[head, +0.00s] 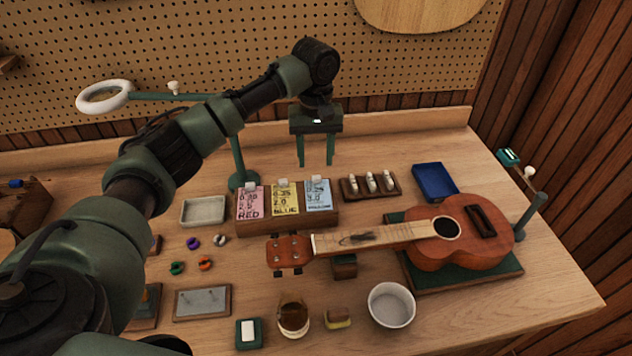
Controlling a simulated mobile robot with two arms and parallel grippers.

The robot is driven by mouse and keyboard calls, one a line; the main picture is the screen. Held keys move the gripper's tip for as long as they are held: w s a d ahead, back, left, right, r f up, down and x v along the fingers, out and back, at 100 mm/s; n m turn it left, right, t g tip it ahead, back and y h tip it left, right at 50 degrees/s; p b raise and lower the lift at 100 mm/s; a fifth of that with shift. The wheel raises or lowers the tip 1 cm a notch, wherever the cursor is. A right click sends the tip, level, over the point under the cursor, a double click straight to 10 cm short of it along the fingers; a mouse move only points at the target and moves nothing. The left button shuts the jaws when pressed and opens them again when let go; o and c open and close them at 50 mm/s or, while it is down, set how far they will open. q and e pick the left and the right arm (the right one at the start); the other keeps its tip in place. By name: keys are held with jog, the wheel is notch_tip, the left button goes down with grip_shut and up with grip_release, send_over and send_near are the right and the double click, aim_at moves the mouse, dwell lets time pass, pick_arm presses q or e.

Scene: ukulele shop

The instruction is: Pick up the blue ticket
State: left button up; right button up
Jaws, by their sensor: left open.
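The light blue ticket (319,196) stands at the right end of a wooden ticket holder (289,222). It has dark writing, mostly too small to read, and a pale tab at its top. A yellow ticket (285,199) whose writing seems to say BLUE is beside it in the middle. A pink ticket (250,205) marked RED is at the left end. My left gripper (316,163) points down, open and empty, behind and above the blue ticket, apart from it. My right gripper is not in view.
A ukulele (463,234) lies right of the holder, its headstock just in front of it. A rack with pale pegs (371,185) and a blue tray (434,181) stand to the right, a grey tray (203,210) to the left. A lamp (104,96) rises behind.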

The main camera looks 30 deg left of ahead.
aim_at(316, 178)
pick_arm(q)
jog(key=shift+s+f, duration=0.1)
jog(key=shift+f, duration=0.35)
jog(key=shift+s+d+f+p, duration=0.1)
jog(key=shift+d+f+p, duration=0.05)
jog(key=shift+f+p, duration=0.25)
notch_tip(316, 178, down, 4)
jog(key=shift+r+p, duration=0.15)
jog(key=shift+p, duration=0.5)
jog(key=shift+w+f, duration=0.2)
jog(key=shift+f, duration=0.25)
jog(key=shift+c, duration=0.6)
grip_shut()
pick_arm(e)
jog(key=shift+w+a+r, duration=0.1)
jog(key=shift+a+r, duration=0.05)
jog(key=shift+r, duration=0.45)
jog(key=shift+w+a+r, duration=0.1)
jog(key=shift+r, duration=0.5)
